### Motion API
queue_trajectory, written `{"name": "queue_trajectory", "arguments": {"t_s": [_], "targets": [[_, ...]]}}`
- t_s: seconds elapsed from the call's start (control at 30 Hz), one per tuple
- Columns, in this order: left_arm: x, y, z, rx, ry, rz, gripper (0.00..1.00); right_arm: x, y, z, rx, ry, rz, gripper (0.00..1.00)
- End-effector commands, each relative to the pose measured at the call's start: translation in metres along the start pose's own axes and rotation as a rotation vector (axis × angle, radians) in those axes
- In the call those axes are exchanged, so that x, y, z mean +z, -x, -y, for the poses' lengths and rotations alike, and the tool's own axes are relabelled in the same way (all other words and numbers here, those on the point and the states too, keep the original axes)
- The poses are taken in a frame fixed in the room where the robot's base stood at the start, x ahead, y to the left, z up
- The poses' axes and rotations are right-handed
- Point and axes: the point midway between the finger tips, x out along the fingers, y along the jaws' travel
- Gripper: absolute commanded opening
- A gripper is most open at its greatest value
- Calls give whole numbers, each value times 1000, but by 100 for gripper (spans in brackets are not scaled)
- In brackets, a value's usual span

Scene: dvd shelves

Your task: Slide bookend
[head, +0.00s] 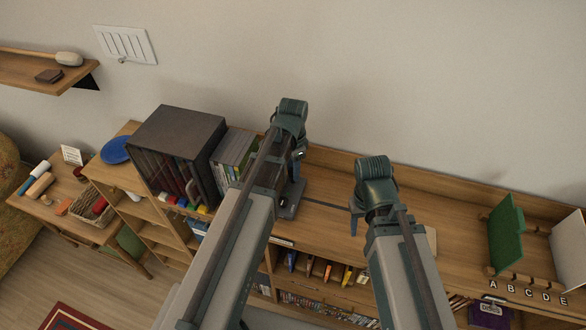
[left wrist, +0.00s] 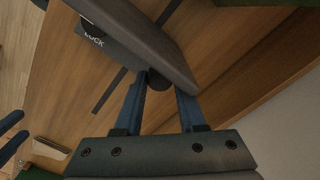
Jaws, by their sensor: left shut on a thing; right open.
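The bookend is a dark grey plate on a base (head: 289,208), standing on the wooden shelf top to the right of a row of DVD cases (head: 234,152). In the left wrist view its grey plate (left wrist: 150,45) and a block lettered "LOCK" show close up. My left gripper (head: 298,156) is shut on the bookend's dark round knob (left wrist: 159,81), with a blue finger on each side. My left arm hides much of the bookend in the head view. My right gripper (head: 354,218) is open and empty above the shelf top, to the right of the bookend.
A dark slot (head: 325,204) runs along the shelf top right of the bookend. A dark glass-front cabinet (head: 175,150) stands left of the DVDs. A green panel (head: 505,233) and a white panel (head: 570,248) stand at the right, by lettered slots. The shelf top between is mostly clear.

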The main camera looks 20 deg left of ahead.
Motion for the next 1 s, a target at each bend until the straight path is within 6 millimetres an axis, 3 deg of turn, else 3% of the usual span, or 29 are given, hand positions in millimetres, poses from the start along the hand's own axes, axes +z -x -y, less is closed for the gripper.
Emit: {"name": "queue_trajectory", "arguments": {"t_s": [0.27,0.7,1.0], "targets": [[-7,0,-7,0,-2,0,0,0,0,0,0,0,0,50],[-76,0,-76,1,-6,0,0,0,0,0,0,0,0,50],[-106,0,-106,1,-2,0,0,0,0,0,0,0,0,50]]}}
